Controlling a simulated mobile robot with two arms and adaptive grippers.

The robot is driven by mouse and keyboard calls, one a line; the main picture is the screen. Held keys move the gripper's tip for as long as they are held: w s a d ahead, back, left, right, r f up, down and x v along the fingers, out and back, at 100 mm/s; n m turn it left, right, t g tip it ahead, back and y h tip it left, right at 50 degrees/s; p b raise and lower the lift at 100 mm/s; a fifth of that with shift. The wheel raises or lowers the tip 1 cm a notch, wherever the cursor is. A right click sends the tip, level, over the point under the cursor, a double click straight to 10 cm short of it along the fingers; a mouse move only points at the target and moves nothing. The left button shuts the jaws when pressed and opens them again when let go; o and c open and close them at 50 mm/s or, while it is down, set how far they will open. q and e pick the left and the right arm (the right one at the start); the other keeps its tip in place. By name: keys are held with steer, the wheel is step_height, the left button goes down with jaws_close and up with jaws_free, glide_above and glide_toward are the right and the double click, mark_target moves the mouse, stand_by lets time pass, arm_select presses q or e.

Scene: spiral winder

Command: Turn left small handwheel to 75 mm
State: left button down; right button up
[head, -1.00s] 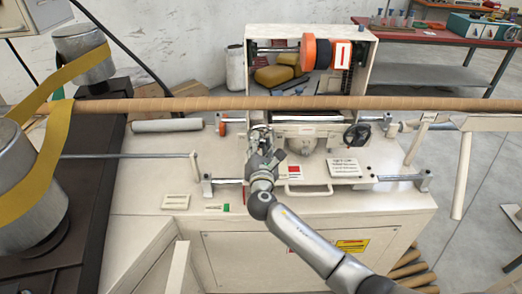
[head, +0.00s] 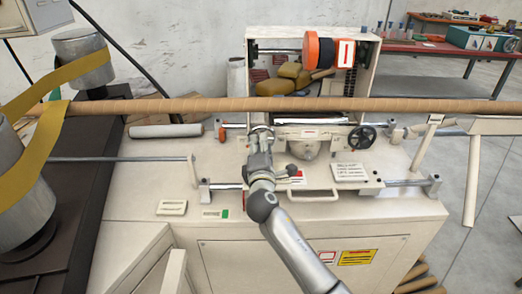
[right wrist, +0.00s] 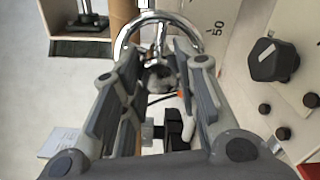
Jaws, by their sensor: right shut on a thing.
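My right gripper (head: 260,138) reaches over the white machine to the left small handwheel, just in front of the long brown tube. In the right wrist view, the handwheel is a chrome ring (right wrist: 196,30) with a hub between the fingertips. My right gripper (right wrist: 160,65) is shut on this handwheel. In the head view the gripper mostly hides the wheel. Beside it in the wrist view, a pale plate shows the mark "50" (right wrist: 219,27); no pointer reading can be made out. My left gripper is not in view.
A black spoked handwheel (head: 362,137) stands to the right on the same carriage. The brown tube (head: 400,104) crosses above the machine. A white handle (head: 308,194) and a label plate (head: 349,172) lie in front. A dark knob (right wrist: 274,60) shows beside the gripper.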

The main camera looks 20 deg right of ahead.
steer(key=shift+f+m, duration=0.1)
steer(key=shift+m, duration=0.4)
steer(key=o, duration=1)
steer(key=shift+s, duration=0.1)
steer(key=v, duration=1.2)
